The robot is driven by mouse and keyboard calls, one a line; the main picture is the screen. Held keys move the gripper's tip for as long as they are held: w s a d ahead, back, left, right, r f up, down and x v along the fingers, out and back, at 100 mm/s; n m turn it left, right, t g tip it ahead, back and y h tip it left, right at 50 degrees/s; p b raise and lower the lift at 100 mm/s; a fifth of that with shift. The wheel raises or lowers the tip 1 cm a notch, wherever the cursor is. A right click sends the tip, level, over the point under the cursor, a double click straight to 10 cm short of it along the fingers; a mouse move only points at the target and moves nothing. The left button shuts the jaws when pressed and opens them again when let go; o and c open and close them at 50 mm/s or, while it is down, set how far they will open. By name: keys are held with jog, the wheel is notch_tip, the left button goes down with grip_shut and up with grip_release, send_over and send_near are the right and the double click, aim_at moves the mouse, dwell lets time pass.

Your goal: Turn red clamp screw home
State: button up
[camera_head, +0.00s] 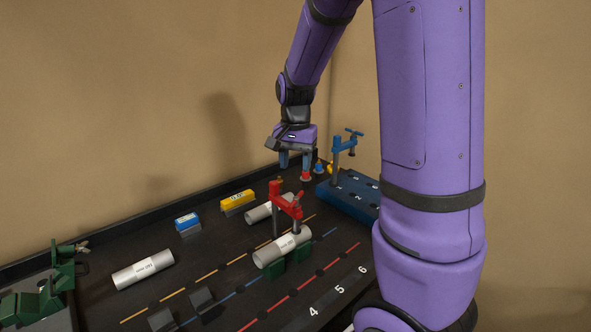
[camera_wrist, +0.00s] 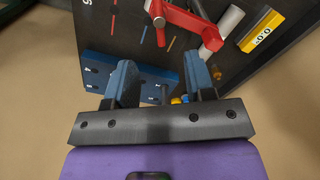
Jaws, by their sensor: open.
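The red clamp (camera_head: 283,200) stands on a grey post over a grey roll (camera_head: 284,246) resting between green chocks (camera_head: 273,269). Its screw has a small red handle (camera_head: 297,205) on the arm's near right end. I cannot tell whether the screw's foot touches the roll. My gripper (camera_head: 297,161) is open and empty, above and behind the red clamp, apart from it. In the wrist view, the red clamp (camera_wrist: 185,18) lies beyond the blue fingers of my gripper (camera_wrist: 160,72), at the top and right of centre.
A blue clamp (camera_head: 345,144) stands on a blue base (camera_head: 343,190) at the right. Small red (camera_head: 306,176) and blue (camera_head: 319,168) pieces stand near my gripper. A yellow block (camera_head: 237,201), a blue block (camera_head: 187,223) and another roll (camera_head: 143,270) lie left. A green stand (camera_head: 62,268) is far left.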

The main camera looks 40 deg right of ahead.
aim_at(296, 202)
jog(key=shift+w+a, duration=0.15)
jog(key=c, duration=0.6)
jog(key=w+a+g+h, duration=0.1)
jog(key=w+h, duration=0.1)
jog(key=w+a+m+g+h, duration=0.1)
jog(key=w+a, duration=0.1)
jog(key=w, duration=0.1)
jog(key=w+a+f+h, duration=0.1)
jog(key=w+a+h, duration=0.1)
jog(key=shift+w+a+m+g+h, duration=0.1)
jog(key=shift+w+m+g+h, duration=0.2)
jog(key=shift+w+m+g, duration=0.1)
grip_shut()
jog(key=shift+h, duration=0.3)
jog(key=x, duration=0.8)
jog(key=shift+w+f, duration=0.3)
jog(key=shift+f, duration=0.25)
jog(key=s+d, duration=0.1)
jog(key=s+f, duration=0.1)
jog(key=shift+s+d, duration=0.3)
jog(key=shift+d, duration=0.05)
jog(key=shift+s+d+f, duration=0.15)
jog(key=shift+s+d, duration=0.1)
jog(key=shift+s, duration=0.25)
jog(key=shift+m, duration=0.3)
